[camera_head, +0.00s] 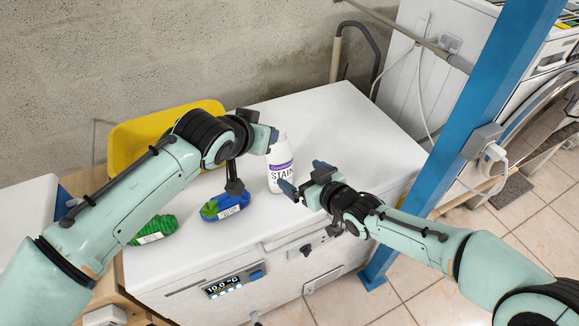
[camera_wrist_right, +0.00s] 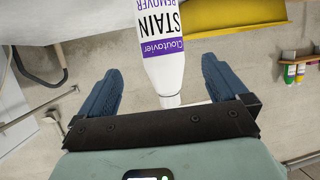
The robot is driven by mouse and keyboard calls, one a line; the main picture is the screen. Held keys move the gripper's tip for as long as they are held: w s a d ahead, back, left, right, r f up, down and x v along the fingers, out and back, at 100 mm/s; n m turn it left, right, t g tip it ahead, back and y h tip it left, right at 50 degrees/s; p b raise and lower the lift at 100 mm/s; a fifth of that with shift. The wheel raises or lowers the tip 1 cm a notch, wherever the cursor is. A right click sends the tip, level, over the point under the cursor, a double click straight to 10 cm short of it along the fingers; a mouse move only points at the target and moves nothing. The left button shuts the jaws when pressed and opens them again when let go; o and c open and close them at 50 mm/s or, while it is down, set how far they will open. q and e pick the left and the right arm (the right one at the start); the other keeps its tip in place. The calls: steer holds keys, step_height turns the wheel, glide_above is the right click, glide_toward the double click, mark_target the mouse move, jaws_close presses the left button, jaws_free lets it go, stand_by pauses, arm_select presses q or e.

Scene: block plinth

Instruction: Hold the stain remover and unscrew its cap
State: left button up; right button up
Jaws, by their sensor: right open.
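The stain remover (camera_head: 281,172) is a white bottle with a purple band on its label. It stands upright on the white chest top, and its narrow top is partly beside my left gripper (camera_head: 259,150). The left gripper is over the chest, just left of the bottle; its jaw gap is hard to make out. My right gripper (camera_head: 305,180) is open at the bottle's right front. In the right wrist view the bottle (camera_wrist_right: 162,45) appears inverted, between the lines of the two spread fingers. Its white cap end (camera_wrist_right: 169,101) points toward the gripper, with clear space on both sides.
A blue pack (camera_head: 226,206) and a green pack (camera_head: 154,230) lie left of the bottle on the white chest (camera_head: 345,130). A yellow bin (camera_head: 130,138) stands behind the left arm. A blue post (camera_head: 447,160) rises at the chest's right. The chest's back right is clear.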

steer(key=x, duration=1.1)
steer(key=shift+w+a+f, duration=0.15)
steer(key=shift+w, duration=0.1)
steer(key=c, duration=1.2)
steer(key=o, duration=1.2)
glide_toward(285, 165)
steer(key=shift+w+a+f, duration=0.2)
steer(key=shift+w+a, duration=0.05)
steer(key=shift+w, duration=0.1)
